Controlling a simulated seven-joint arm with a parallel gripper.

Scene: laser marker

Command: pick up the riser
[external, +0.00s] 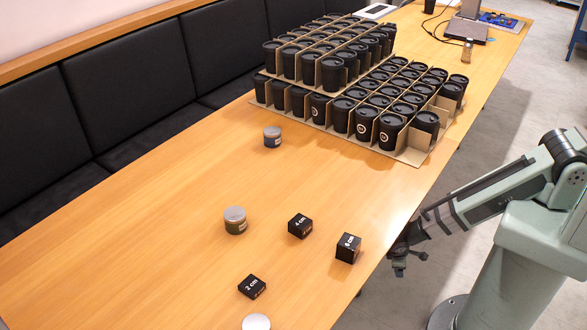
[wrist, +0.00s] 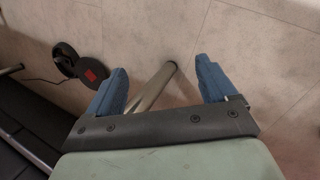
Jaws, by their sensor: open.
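Several black blocks with white size labels are on the wooden table; which one is called the riser is not marked. The flat "2 cm" block (external: 252,287) lies nearest the front. The "4 cm" block (external: 300,226) is behind and to its right. The tallest block (external: 348,248), apparently labelled "6 cm", stands near the table's right edge. My gripper (external: 405,258) is beyond that edge, to the right of the tallest block and apart from it. In the wrist view my gripper (wrist: 162,75) shows two blue fingers spread apart with nothing between them. No block is visible there.
Cardboard trays of black cups (external: 410,155) fill the table behind. The wrist view shows floor (wrist: 250,50) and a metal leg (wrist: 152,88).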

